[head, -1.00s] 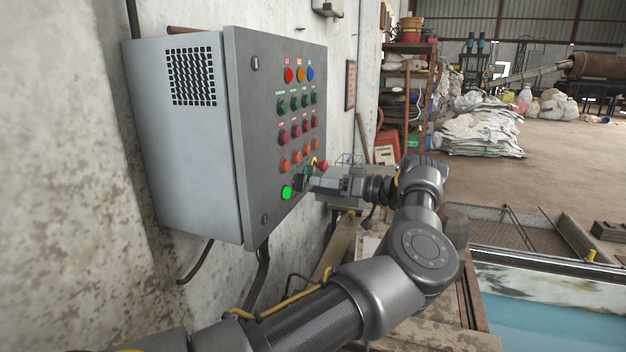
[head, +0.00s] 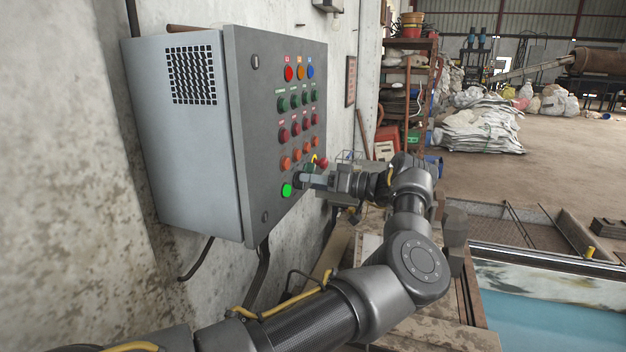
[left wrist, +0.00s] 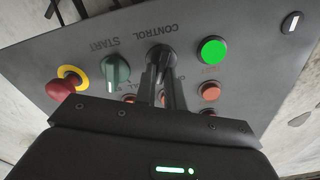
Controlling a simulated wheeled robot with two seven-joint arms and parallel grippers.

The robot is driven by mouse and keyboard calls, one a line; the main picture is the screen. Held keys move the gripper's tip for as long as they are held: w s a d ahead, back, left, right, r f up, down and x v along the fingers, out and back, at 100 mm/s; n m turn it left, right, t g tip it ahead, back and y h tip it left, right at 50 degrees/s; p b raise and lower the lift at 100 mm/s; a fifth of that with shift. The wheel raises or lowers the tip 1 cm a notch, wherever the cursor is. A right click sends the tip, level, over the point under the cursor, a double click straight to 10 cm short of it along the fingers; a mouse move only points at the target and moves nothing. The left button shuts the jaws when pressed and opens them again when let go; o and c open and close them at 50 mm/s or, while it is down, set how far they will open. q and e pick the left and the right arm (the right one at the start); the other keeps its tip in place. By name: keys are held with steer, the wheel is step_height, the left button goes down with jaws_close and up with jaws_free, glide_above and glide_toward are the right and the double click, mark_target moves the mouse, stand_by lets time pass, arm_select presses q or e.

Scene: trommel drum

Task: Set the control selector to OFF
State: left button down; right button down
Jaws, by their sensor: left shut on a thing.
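The black control selector (left wrist: 161,55), labelled CONTROL, sits on the grey panel front between the green START selector (left wrist: 115,71) and a lit green button (left wrist: 213,50). My left gripper (left wrist: 160,82) is shut on the control selector, one finger on each side of its handle. In the head view the left gripper (head: 305,180) reaches the lower part of the panel from the right, beside the lit green button (head: 287,190). The fingers hide part of the knob, and I cannot read its pointer position. My right gripper is not in view.
The control cabinet (head: 185,150) hangs on a stained wall. A red mushroom button with a yellow collar (left wrist: 66,84) stands out near the START selector. Several coloured buttons fill the panel above. A shelf (head: 408,80) and white sacks (head: 483,130) stand farther back.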

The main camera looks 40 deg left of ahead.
arm_select(q)
steer(key=shift+n, duration=0.3)
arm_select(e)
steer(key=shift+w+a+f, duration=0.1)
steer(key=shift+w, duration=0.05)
arm_select(q)
steer(key=shift+s+d+n+b, duration=0.15)
steer(key=shift+n+b, duration=1.4)
steer(key=shift+n, duration=0.85)
steer(key=shift+s+a+n+b, duration=0.15)
steer(key=shift+n+b, duration=1.35)
steer(key=shift+n, duration=0.9)
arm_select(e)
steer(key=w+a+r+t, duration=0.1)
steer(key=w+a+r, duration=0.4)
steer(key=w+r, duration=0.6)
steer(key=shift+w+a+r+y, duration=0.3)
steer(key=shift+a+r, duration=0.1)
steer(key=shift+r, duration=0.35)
arm_select(q)
steer(key=shift+d, duration=0.1)
steer(key=c, duration=1.5)
jaws_free()
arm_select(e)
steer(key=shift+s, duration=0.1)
